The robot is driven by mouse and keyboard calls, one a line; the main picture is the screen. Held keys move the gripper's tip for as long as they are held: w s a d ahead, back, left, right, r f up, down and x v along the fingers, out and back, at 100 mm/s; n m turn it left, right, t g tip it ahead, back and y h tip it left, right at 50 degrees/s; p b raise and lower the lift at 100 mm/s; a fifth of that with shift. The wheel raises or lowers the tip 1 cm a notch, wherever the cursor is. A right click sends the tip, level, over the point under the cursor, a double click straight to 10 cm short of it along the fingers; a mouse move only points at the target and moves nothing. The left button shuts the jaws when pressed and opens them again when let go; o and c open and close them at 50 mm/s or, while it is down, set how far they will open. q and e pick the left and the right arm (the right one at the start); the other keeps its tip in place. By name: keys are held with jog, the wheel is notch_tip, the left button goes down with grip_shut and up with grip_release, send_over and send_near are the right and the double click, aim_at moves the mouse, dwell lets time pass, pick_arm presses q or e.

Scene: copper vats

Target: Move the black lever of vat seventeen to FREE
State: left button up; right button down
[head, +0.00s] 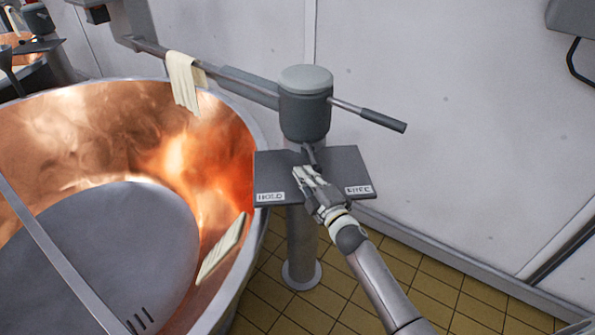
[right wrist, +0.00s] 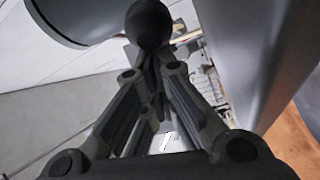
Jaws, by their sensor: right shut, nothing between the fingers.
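The copper vat (head: 95,105) fills the left of the head view; I see no number on it. Beside it stands a post with a grey-capped head (head: 305,105). Below the head is a dark plate (head: 343,160) labelled HOLD on the left and FREE on the right. A short dark lever (head: 309,152) hangs from the head over the plate's middle, partly hidden by my right gripper (head: 301,173). That gripper is shut and empty, its tips at the lever's lower end. In the right wrist view a dark round knob (right wrist: 149,22) is just beyond the fingertips; touching is unclear. My left gripper is not in view.
A rod with a dark grip (head: 382,120) sticks out rightward from the head. A pale cloth (head: 184,82) hangs on the bar to the left. A pale wall stands behind; tiled floor (head: 400,265) lies below.

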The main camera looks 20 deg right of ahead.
aim_at(329, 172)
jog(key=d, duration=0.2)
jog(key=shift+s+d, duration=0.35)
jog(key=shift+s, duration=0.05)
jog(key=shift+s+d, duration=0.1)
jog(key=shift+d, duration=1.8)
